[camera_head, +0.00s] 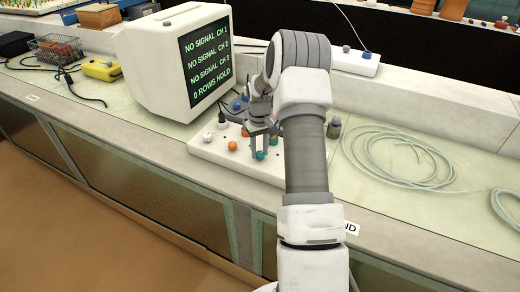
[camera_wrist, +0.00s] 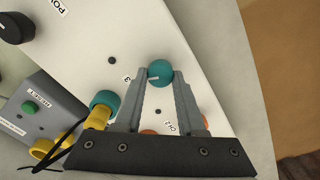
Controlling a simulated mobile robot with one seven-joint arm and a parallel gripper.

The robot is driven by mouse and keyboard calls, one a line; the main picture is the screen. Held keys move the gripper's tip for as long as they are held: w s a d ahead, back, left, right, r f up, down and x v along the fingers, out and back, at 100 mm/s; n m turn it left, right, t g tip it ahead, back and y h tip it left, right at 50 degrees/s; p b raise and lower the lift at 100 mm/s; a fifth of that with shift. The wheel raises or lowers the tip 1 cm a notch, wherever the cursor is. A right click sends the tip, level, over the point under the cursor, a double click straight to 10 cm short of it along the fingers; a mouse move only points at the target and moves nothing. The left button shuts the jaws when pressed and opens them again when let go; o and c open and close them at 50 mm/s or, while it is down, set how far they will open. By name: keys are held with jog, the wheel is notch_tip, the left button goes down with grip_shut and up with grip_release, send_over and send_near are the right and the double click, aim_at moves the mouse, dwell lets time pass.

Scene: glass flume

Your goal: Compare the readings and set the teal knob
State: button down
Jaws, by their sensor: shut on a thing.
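My gripper (camera_wrist: 160,80) points down at the white panel (camera_wrist: 85,35), its fingertips shut on the sides of a teal knob (camera_wrist: 160,73). The knob has a pale pointer line and sits by a label ending in "3". A second teal piece (camera_wrist: 105,102) with yellow parts is left of the fingers. Orange knobs (camera_wrist: 205,117) are partly hidden behind the fingers. In the head view, my arm partly covers the panel; orange knobs (camera_head: 232,145) and a white knob (camera_head: 208,138) show. The monitor (camera_head: 207,62) reads "NO SIGNAL" for CH 1, CH 2 and CH 3, and "0 ROWS HOLD".
A grey box with a green button (camera_wrist: 30,107) is beside the panel. Coiled pale tubing (camera_head: 400,160) lies right of my arm. A yellow device (camera_head: 102,69) and wire basket (camera_head: 57,48) are at left.

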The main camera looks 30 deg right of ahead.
aim_at(259, 153)
jog(key=n, duration=0.4)
jog(key=shift+n+p, duration=0.3)
jog(key=shift+n, duration=0.1)
dwell(0.4)
jog(key=c, duration=0.5)
grip_release()
jog(key=shift+a, duration=0.1)
notch_tip(259, 153, up, 18)
jog(key=p, duration=0.1)
jog(key=shift+f, duration=0.25)
